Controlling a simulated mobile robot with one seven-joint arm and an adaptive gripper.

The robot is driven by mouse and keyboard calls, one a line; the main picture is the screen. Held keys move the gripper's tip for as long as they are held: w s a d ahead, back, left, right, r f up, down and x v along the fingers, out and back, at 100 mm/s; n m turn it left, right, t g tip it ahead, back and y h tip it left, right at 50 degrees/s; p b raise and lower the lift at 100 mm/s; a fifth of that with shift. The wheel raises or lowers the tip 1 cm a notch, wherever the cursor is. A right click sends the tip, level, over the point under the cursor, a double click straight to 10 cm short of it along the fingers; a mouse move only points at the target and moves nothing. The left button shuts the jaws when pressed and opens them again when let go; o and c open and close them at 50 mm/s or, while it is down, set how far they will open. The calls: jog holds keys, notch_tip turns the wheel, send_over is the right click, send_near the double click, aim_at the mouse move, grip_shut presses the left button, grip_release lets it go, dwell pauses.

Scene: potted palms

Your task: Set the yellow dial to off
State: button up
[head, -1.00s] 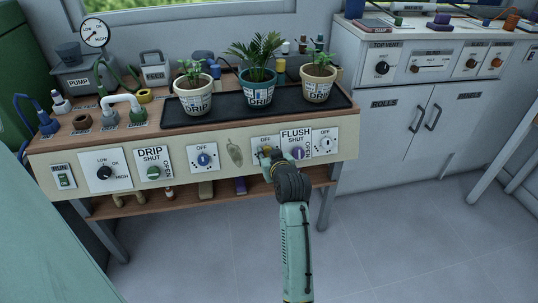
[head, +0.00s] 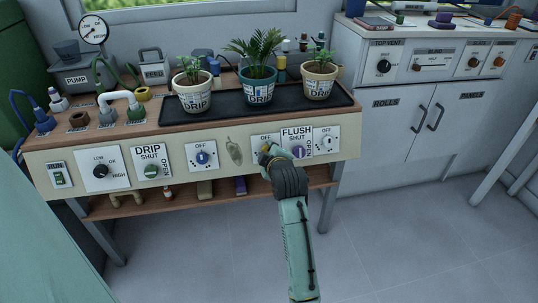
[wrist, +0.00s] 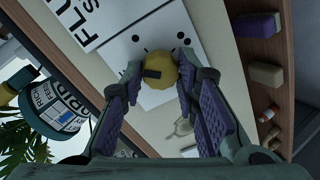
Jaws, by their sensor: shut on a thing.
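The yellow dial (wrist: 170,62) sits on a white plate (wrist: 150,40) with black dots, on the cream front panel. My gripper (wrist: 160,70) is shut on it, a finger on either side. A dark mark on the dial lies toward the left in the wrist view, the side of the bench top and pots. In the head view my gripper (head: 265,154) covers most of the dial, and the OFF label above it (head: 265,138) shows only in part.
The FLUSH plate with a purple dial (head: 298,152) is just right of my gripper. A blue dial (head: 203,158) and a leaf emblem (head: 234,151) are to the left. Several potted plants stand on a black tray (head: 222,113) above. A shelf (head: 130,210) runs below.

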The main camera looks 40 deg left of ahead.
jog(key=shift+n+t+b, duration=0.3)
jog(key=shift+n+b, duration=1.45)
jog(key=shift+n, duration=2.35)
jog(key=o, duration=1.2)
jog(key=shift+c, duration=0.2)
jog(key=shift+s, duration=0.1)
jog(key=v, duration=1.2)
